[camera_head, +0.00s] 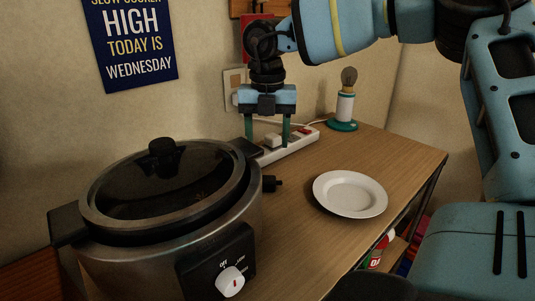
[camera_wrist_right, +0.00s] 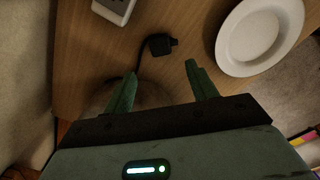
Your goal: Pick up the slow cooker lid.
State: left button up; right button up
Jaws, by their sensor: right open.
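The slow cooker lid (camera_head: 130,197) is dark glass with a metal rim and a black knob (camera_head: 163,151) on top. It sits on the silver slow cooker (camera_head: 145,262) at the left of the head view. My right gripper (camera_head: 267,143) points down, open and empty, to the right of and behind the lid, apart from it. In the head view its fingers overlap the power strip. In the right wrist view the open fingers (camera_wrist_right: 160,72) hold nothing, and I cannot make out the lid there. My left gripper is not in view.
A white plate (camera_head: 350,194) lies on the wooden counter (camera_head: 300,240). A black plug (camera_head: 272,183) is beside the cooker. A white power strip (camera_head: 288,147) and a lamp (camera_head: 345,105) stand along the wall. A blue sign (camera_head: 134,42) reads HIGH and WEDNESDAY. The front middle counter is clear.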

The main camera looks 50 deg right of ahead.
aim_at(168, 182)
jog(key=k, duration=1)
